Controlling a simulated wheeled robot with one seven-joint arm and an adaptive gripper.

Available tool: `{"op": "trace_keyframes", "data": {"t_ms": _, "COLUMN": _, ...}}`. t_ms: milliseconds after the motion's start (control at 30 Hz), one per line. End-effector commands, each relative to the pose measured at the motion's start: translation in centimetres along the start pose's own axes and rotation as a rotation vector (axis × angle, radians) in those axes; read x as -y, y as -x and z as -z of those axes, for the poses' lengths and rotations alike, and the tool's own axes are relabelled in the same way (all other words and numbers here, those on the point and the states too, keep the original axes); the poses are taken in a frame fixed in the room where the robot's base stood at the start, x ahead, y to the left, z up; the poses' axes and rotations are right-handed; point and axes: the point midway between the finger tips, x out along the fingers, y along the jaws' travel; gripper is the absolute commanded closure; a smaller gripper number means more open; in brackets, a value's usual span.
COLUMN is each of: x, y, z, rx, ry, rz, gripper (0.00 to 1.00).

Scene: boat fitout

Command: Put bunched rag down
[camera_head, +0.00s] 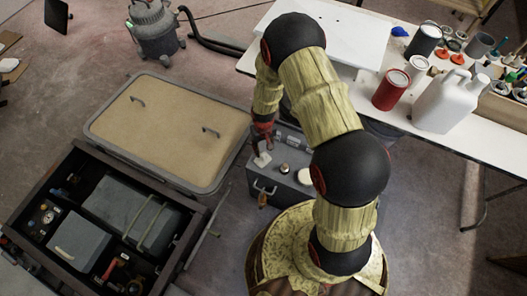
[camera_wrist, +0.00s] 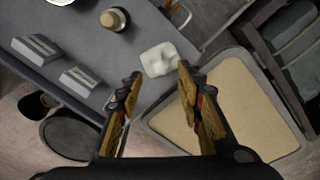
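The bunched rag (camera_head: 262,159), a small crumpled white cloth, is on the top of the grey box (camera_head: 236,196), near its left edge in the head view. In the wrist view the rag (camera_wrist: 159,59) appears at the edge of the grey top (camera_wrist: 85,45), just beyond and between my fingertips. My gripper (camera_head: 263,137) is above the rag, pointing down. In the wrist view its two fingers (camera_wrist: 160,72) are apart, with gaps visible on either side of the rag. Whether the rag touches either fingertip is hard to tell.
The box top also holds a round dark-and-tan item (camera_wrist: 113,19) and two grey blocks (camera_wrist: 38,48). A sand-coloured tray (camera_head: 175,130) and an open dark drawer unit (camera_head: 180,262) stand left. A white table (camera_head: 440,150) with cans and a jug is at right.

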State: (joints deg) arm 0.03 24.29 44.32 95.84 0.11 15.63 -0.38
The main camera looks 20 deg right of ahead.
Motion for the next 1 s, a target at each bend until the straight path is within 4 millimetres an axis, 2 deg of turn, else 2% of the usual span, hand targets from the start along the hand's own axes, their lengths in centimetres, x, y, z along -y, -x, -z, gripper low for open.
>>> {"op": "trace_keyframes", "data": {"t_ms": 33, "x": 0.0, "y": 1.1, "z": 0.1, "rx": -0.002, "ry": 0.0, "rz": 0.0, "gripper": 0.63}}
{"op": "trace_keyframes", "data": {"t_ms": 333, "x": 0.0, "y": 4.1, "z": 0.4, "rx": -0.009, "ry": 0.0, "rz": 0.0, "gripper": 0.63}}
{"op": "trace_keyframes", "data": {"t_ms": 433, "x": 0.0, "y": 7.2, "z": 1.2, "rx": -0.034, "ry": 0.0, "rz": 0.0, "gripper": 0.63}}
{"op": "trace_keyframes", "data": {"t_ms": 467, "x": 0.0, "y": 8.4, "z": 1.5, "rx": -0.043, "ry": 0.0, "rz": 0.0, "gripper": 0.63}}
{"op": "trace_keyframes", "data": {"t_ms": 600, "x": 0.0, "y": 16.0, "z": 2.4, "rx": -0.101, "ry": -0.001, "rz": 0.0, "gripper": 0.63}}
{"op": "trace_keyframes", "data": {"t_ms": 733, "x": 0.0, "y": 23.0, "z": 1.8, "rx": -0.153, "ry": -0.001, "rz": -0.001, "gripper": 0.63}}
{"op": "trace_keyframes", "data": {"t_ms": 867, "x": 0.0, "y": 29.5, "z": 0.3, "rx": -0.206, "ry": -0.002, "rz": -0.001, "gripper": 0.63}}
{"op": "trace_keyframes", "data": {"t_ms": 1000, "x": 0.0, "y": 35.8, "z": -2.4, "rx": -0.262, "ry": -0.002, "rz": -0.001, "gripper": 0.63}}
